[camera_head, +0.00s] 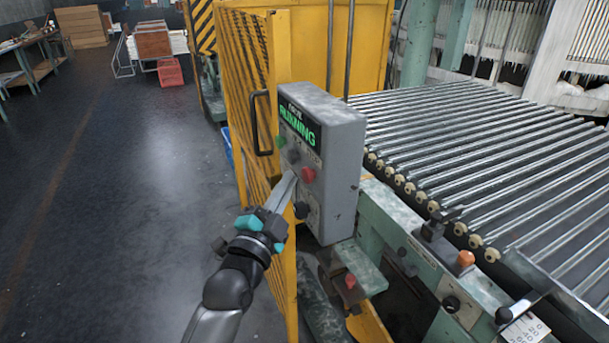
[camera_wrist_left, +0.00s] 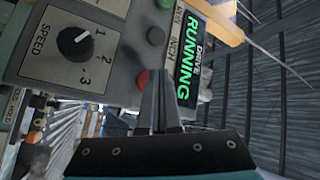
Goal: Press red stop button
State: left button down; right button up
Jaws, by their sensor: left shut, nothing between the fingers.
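A grey control box (camera_head: 335,150) has a lit green "DRIVE RUNNING" display (camera_head: 297,124). Its red button (camera_head: 308,174) sits below the display, near a grey button (camera_head: 293,156) and a green button (camera_head: 280,141). My left gripper (camera_head: 291,174) is shut and empty, its tips close to the box face just left of the red button. In the left wrist view the red button (camera_wrist_left: 143,79) shows beside the tips (camera_wrist_left: 161,72), left of them; I cannot tell whether they touch it. The display there reads RUNNING. My right gripper is not in view.
A speed knob (camera_wrist_left: 75,42) sits on the same panel. A yellow mesh guard (camera_head: 250,100) with a black handle stands left of the box. The roller conveyor (camera_head: 470,150) lies to the right. Open floor (camera_head: 120,220) lies left.

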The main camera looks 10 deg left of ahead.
pick_arm(q)
jog(key=shift+w+d, duration=0.25)
jog(key=shift+d, duration=0.1)
jog(key=shift+w+d+p, duration=0.3)
jog(key=shift+d, duration=0.15)
dwell(1.0)
jog(key=shift+s+a, duration=0.1)
jog(key=shift+a, duration=0.05)
jog(key=shift+s+a+p, duration=0.35)
jog(key=shift+s+a, duration=0.1)
jog(key=shift+a, duration=0.2)
jog(key=s+a, duration=0.1)
jog(key=a, duration=0.1)
jog(key=s+a+p, duration=0.1)
jog(key=a, duration=0.1)
jog(key=shift+s, duration=0.4)
